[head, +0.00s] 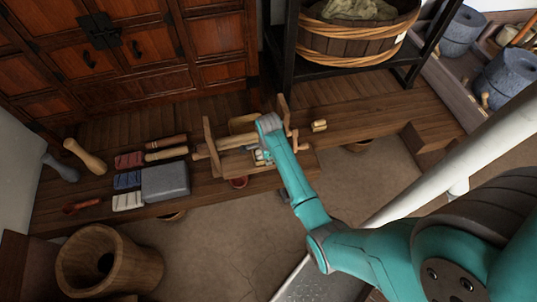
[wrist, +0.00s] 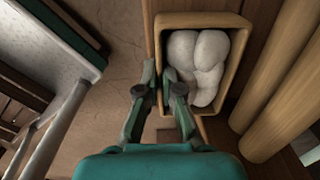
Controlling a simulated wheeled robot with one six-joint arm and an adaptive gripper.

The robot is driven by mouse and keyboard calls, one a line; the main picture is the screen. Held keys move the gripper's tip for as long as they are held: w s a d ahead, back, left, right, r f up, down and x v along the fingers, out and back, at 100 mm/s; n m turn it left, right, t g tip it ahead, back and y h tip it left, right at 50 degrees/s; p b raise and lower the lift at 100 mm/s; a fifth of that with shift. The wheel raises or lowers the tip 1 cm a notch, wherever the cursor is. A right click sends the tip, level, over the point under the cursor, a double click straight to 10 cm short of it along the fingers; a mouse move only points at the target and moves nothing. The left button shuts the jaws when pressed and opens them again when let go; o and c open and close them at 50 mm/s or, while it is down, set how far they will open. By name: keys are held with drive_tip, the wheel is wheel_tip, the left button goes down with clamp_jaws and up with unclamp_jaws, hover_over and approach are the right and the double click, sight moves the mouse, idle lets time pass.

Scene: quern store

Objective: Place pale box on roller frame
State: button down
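The pale box (wrist: 202,19) is an open wooden tray with rounded white lumps inside, filling the upper middle of the wrist view. My gripper (wrist: 160,70) has one finger on each side of the box's left wall and appears shut on it. In the head view my gripper (head: 262,156) is largely hidden beneath my teal wrist, by the bench's front edge. The roller frame (head: 208,145) stands there on the bench, with wooden uprights and pale rollers. Two thick rollers (wrist: 283,98) show right of the box in the wrist view, apart from it.
A grey block (head: 165,181), several brushes (head: 128,180) and wooden pestle-like tools (head: 86,157) lie on the bench (head: 100,208) to the left. A wooden tub (head: 108,262) stands on the floor at lower left. A black rack (head: 287,45) with a basket (head: 357,38) stands behind.

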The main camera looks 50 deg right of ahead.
drive_tip(key=c, duration=1.3)
unclamp_jaws()
wheel_tip(320, 180, up, 12)
drive_tip(key=shift+r, duration=0.1)
drive_tip(key=shift+s+a, duration=0.1)
